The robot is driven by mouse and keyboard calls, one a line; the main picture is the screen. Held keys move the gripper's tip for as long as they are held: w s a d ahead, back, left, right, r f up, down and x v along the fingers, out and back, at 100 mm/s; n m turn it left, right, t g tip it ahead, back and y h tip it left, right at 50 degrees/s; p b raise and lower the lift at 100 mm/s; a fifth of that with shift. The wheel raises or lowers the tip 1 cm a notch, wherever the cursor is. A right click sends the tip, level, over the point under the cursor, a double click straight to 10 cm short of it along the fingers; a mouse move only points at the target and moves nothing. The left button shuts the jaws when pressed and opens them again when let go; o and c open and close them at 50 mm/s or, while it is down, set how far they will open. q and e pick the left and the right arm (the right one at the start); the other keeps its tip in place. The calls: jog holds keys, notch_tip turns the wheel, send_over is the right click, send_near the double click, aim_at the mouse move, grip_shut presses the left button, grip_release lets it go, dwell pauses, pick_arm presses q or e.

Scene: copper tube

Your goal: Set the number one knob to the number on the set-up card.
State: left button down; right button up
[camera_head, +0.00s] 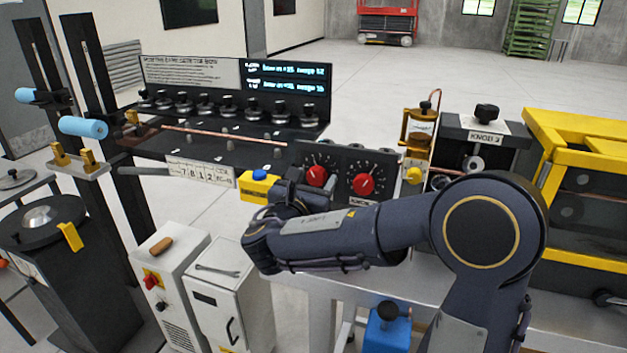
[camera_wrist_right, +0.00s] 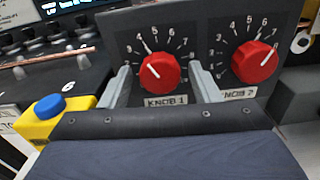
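The number one knob (camera_head: 317,176) is the left of two red dials on a dark panel (camera_head: 341,160). It also shows in the right wrist view (camera_wrist_right: 161,71), above a label reading KNOB 1; its white pointer tilts up and left. My right gripper (camera_wrist_right: 163,84) is open, with one finger on each side of this knob and gaps visible between. In the head view my right gripper (camera_head: 302,188) is at the knob's lower left, partly hidden by its own wrist. A white strip (camera_head: 200,171) bears small characters; I cannot tell whether it is the set-up card. My left gripper is not in view.
The second red knob (camera_wrist_right: 255,62) is close to the right finger. A yellow box with a blue button (camera_head: 259,186) stands left of the panel. A copper tube (camera_head: 220,134) runs behind. A lit display (camera_head: 288,77) is too small to read surely.

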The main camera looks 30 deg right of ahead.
jog(key=c, duration=0.9)
jog(key=shift+o, duration=0.2)
jog(key=shift+f+m+b, duration=0.15)
jog(key=shift+m+b, duration=0.25)
jog(key=shift+b, duration=0.3)
jog(key=m+b, duration=0.6)
jog(key=b, duration=0.1)
jog(key=m+b, duration=0.5)
jog(key=b, duration=0.3)
jog(key=shift+f+m, duration=0.2)
jog(key=shift+m, duration=0.2)
jog(key=shift+r+m+b, duration=0.2)
jog(key=shift+m+b, duration=1.5)
jog(key=shift+b, duration=0.05)
jog(key=o, duration=1)
jog(key=shift+r, duration=0.1)
